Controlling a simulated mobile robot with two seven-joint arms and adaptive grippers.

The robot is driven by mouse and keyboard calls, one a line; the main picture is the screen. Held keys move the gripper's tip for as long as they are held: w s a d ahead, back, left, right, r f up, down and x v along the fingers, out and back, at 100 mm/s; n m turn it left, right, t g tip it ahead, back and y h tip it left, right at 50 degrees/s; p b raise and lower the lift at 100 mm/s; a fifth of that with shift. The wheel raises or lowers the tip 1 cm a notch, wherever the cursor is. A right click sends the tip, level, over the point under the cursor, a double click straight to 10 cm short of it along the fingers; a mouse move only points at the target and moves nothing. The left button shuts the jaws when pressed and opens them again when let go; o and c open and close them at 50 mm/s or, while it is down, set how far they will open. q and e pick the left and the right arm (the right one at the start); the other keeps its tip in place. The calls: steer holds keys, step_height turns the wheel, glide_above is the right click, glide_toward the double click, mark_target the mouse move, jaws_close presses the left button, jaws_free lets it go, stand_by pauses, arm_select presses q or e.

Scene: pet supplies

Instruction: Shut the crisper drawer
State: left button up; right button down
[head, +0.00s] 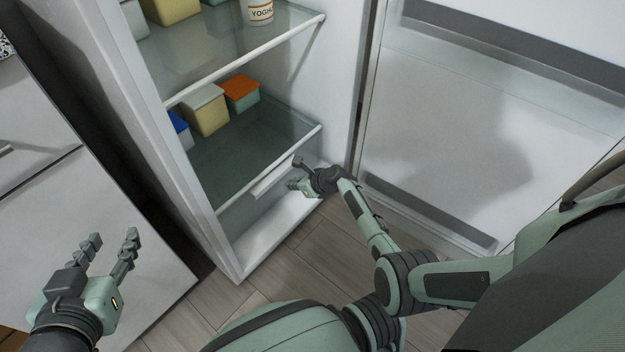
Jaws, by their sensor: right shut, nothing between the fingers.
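The crisper drawer (247,207) is at the bottom of the open fridge, under the lower glass shelf. Its pale handle bar (270,181) runs along the front. The drawer sits largely inside the fridge; I cannot tell whether a small gap is left. My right gripper (293,184) is shut and empty, low in the fridge opening by the right end of the handle. I cannot tell whether it touches the drawer front. My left gripper (108,246) is open and empty, at the lower left, well away from the drawer.
The fridge door (455,130) stands wide open on the right. The lower glass shelf (240,140) holds a yellow tub (206,110), an orange-lidded tub (241,92) and a blue-lidded one (180,130). A yoghurt pot (261,12) stands above. A white cabinet (80,215) is at left; wooden floor (300,265) lies in front.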

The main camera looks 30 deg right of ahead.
arm_select(q)
steer(key=s+a+f+n+g+y+p, duration=0.1)
steer(key=s+a+f+g+y+p, duration=0.1)
steer(key=s+a+f+g, duration=0.35)
steer(key=s+a+f+n+g+y+p, duration=0.1)
steer(key=s+a+f+g+y+p, duration=0.15)
steer(key=s+a, duration=0.5)
step_height(320, 180, down, 10)
steer(key=w+d+g+p, duration=0.1)
steer(key=w+p, duration=0.1)
steer(key=p, duration=0.1)
steer(key=shift+w+d+f+h, duration=0.15)
steer(key=shift+w+d+h, duration=0.1)
steer(key=shift+h, duration=0.2)
arm_select(e)
steer(key=s+d+r+n+g+h, duration=0.1)
steer(key=s+r+n, duration=0.4)
steer(key=s+n, duration=0.5)
steer(key=s+d+r+n+g+h, duration=0.1)
steer(key=s+r+n, duration=0.4)
steer(key=s+n, duration=0.6)
steer(key=s+d+r+n+g+h, duration=0.2)
steer(key=s+r+n, duration=0.3)
steer(key=s+n, duration=0.5)
steer(key=shift+s+n+g+h, duration=0.3)
steer(key=shift+n+g+h, duration=0.25)
steer(key=shift+n, duration=0.45)
